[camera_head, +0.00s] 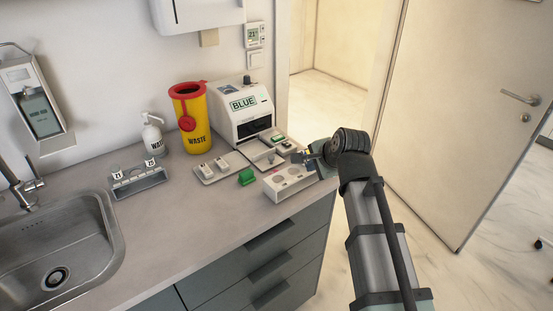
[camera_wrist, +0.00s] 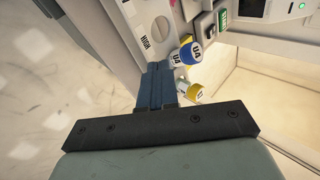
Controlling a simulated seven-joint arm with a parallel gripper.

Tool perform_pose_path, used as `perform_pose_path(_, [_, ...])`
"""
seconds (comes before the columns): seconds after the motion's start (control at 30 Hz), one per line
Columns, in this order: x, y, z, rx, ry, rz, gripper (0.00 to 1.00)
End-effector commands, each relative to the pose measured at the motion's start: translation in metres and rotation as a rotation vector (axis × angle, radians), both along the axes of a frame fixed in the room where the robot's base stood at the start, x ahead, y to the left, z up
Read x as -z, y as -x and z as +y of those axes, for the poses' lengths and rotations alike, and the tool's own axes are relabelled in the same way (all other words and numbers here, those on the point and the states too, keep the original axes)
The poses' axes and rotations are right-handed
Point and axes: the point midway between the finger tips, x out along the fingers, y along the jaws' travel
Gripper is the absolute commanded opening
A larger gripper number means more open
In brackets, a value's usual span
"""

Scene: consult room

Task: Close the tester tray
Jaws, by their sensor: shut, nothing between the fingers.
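The tester (camera_head: 240,108) is a white machine with a "BLUE" label and a dark front opening, against the wall at the counter's right end. A flat grey tray (camera_head: 258,157) sticks out in front of that opening, so it looks open. My gripper (camera_head: 303,157) is at the right edge of the counter, right of the tray. In the wrist view its blue fingers (camera_wrist: 156,72) are together with nothing between them. Whether the fingers touch a cup or the tray is unclear.
A white box with round holes (camera_head: 287,183) stands by the front edge, near a green block (camera_head: 247,177). A grey plate with white pieces (camera_head: 205,175), a yellow waste bin (camera_head: 194,125) and a vial rack (camera_head: 139,184) stand further left.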

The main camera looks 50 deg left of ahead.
Motion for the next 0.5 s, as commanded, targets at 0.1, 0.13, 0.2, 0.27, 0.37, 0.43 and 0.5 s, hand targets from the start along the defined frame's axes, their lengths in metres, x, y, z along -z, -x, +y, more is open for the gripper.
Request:
perform_pose_path(0.1, [-0.02, 0.023, 0.024, -0.04, -0.015, 0.007, 0.0])
perform_pose_path(0.13, [-0.022, 0.027, 0.027, -0.047, -0.017, 0.009, 0.0])
perform_pose_path(0.2, [-0.027, 0.034, 0.032, -0.059, -0.018, 0.012, 0.0])
perform_pose_path(0.27, [-0.028, 0.037, 0.034, -0.064, -0.019, 0.013, 0.0])
perform_pose_path(0.37, [-0.025, 0.038, 0.038, -0.066, -0.02, 0.014, 0.0])
perform_pose_path(0.43, [-0.02, 0.037, 0.043, -0.066, -0.019, 0.014, 0.0])
perform_pose_path(0.5, [-0.014, 0.036, 0.048, -0.066, -0.019, 0.014, 0.0])
